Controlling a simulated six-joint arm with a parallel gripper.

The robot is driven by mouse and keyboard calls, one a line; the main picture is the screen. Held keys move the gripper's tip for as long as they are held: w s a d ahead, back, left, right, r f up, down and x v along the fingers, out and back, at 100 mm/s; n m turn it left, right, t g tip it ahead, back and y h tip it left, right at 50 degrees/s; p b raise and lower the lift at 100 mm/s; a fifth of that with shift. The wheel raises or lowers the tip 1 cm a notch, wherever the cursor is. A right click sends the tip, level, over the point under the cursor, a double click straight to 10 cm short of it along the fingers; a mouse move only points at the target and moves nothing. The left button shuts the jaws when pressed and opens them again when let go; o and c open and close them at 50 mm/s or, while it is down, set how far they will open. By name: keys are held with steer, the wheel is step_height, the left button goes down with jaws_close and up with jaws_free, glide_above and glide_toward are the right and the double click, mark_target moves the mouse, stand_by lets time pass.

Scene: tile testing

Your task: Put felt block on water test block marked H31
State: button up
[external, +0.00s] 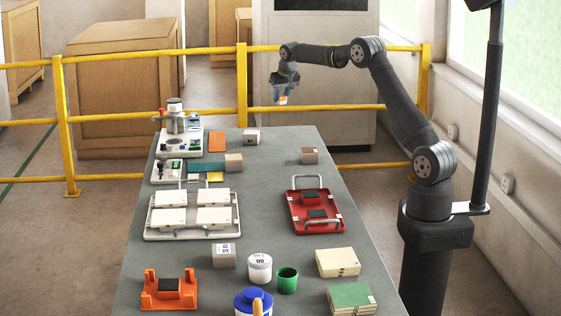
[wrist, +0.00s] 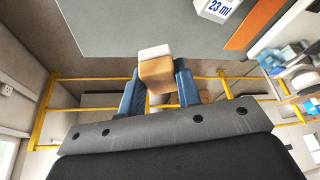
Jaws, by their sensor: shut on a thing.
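My gripper (external: 282,97) is raised beyond the far end of the table. It is shut on a tan block with a white end, which I take as the felt block (wrist: 157,72); in the external view the block (external: 283,99) is small between the fingers. In the wrist view the blue fingers (wrist: 157,92) are on both sides of it, and the white end points away from the palm. Small labelled blocks stand on the table: one at the far end (external: 250,137), a brownish one (external: 309,155), and a grey one near the front (external: 223,255). I cannot read H31 on any.
A white tray (external: 150,233) with white tiles and a red tray (external: 319,228) with dark pieces occupy the middle. A test device (external: 180,140), an orange plate (external: 217,142) and a tan block (external: 234,162) stand far left. Tubs, tile stacks and an orange holder (external: 150,297) are in front.

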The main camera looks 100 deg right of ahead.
steer(key=shift+w, duration=0.4)
glide_above(250, 131)
steer(key=a, duration=0.2)
steer(key=f, duration=0.7)
steer(key=shift+s+d, duration=0.15)
steer(key=shift+s, duration=0.2)
steer(key=shift+f, duration=1.95)
steer(key=o, duration=1)
steer(key=shift+f, duration=0.15)
steer(key=shift+c, duration=0.2)
steer(key=v, duration=1.2)
